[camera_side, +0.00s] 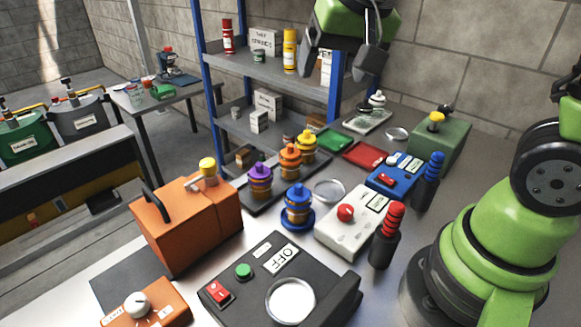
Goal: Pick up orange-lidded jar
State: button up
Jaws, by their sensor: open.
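The orange-lidded jar (290,161) stands upright in a row of jars on a dark tray (283,196). A purple-lidded jar (260,181) is to its left and a yellow-lidded jar (306,147) is to its right, both close beside it. My gripper (352,72) is high at the top of the picture, in front of the shelf and well above the jars. Its fingers are apart, with nothing seen between them.
An orange box with a handle (190,225) stands left of the jars. A white box with a red button (350,222), a blue box (395,174) and a dark scale-like device (275,283) lie around. A shelf (270,72) with blue posts rises behind. Glass dishes (329,190) sit nearby.

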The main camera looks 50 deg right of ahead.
jog(key=m+g+h, duration=0.1)
send_near(290, 145)
jog(key=shift+m+g+h, duration=0.3)
jog(key=shift+m+h, duration=0.1)
jog(key=shift+h, duration=0.1)
jog(key=x, duration=0.6)
jog(key=shift+w+a+f, duration=0.1)
jog(key=shift+w+a, duration=0.15)
jog(key=shift+a, duration=0.15)
jog(key=shift+x, duration=2.95)
jog(key=c, duration=1)
